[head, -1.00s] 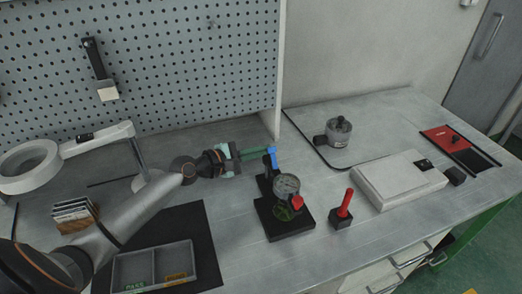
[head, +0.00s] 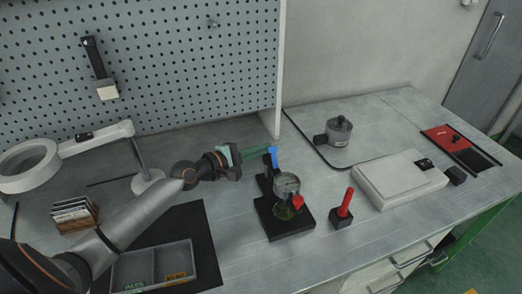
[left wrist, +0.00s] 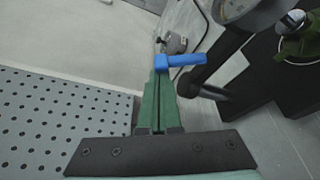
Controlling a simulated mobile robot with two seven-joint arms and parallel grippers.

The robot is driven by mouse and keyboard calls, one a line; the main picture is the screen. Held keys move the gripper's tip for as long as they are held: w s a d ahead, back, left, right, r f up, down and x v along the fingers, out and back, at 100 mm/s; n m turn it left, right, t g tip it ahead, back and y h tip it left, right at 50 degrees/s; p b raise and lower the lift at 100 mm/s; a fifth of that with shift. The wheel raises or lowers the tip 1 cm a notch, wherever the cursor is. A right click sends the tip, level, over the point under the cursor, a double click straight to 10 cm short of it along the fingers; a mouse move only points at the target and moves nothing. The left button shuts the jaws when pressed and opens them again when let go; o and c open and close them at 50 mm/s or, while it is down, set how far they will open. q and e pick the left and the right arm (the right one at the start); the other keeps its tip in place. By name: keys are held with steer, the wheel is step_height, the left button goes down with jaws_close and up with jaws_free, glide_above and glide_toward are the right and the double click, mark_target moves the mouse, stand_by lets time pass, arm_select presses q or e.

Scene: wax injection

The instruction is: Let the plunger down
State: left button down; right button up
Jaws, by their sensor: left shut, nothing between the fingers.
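A dial gauge (head: 287,186) stands on a black base (head: 286,224) on the bench. A blue lever (head: 272,156) rises at its back left; it also shows in the left wrist view (left wrist: 184,60). A green piece (head: 284,211) is under the dial, and it shows in part at the upper right of the left wrist view (left wrist: 303,47). My left gripper (head: 265,152) has green fingers, shut and empty, with their tips (left wrist: 159,76) right at the blue lever. I cannot tell whether they touch it. The plunger itself is not clear to see. My right gripper is out of view.
A red-handled tool (head: 345,204) stands right of the gauge. Beyond are a white flat device (head: 400,181) and a grey pot (head: 338,131). A divided tray (head: 152,266) and a rack of cards (head: 73,215) are at left. A pegboard (head: 180,60) stands behind.

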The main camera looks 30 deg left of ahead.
arm_select(q)
steer(key=d+m+t+b, duration=0.1)
steer(key=m+b, duration=0.1)
steer(key=s+d+r+m+t+b, duration=0.1)
steer(key=m+b, duration=0.2)
steer(key=s+m+b, duration=0.1)
steer(key=m+b, duration=0.1)
steer(key=m, duration=0.1)
steer(key=shift+s+d+r+t+h, duration=0.2)
steer(key=shift+s+d+t+h, duration=0.1)
steer(key=shift+d+t, duration=0.1)
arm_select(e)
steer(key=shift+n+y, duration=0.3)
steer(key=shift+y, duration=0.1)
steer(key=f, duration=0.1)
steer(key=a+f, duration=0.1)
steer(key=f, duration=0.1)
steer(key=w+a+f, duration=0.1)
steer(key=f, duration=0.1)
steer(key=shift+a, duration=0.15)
arm_select(q)
steer(key=shift+s+f, duration=0.1)
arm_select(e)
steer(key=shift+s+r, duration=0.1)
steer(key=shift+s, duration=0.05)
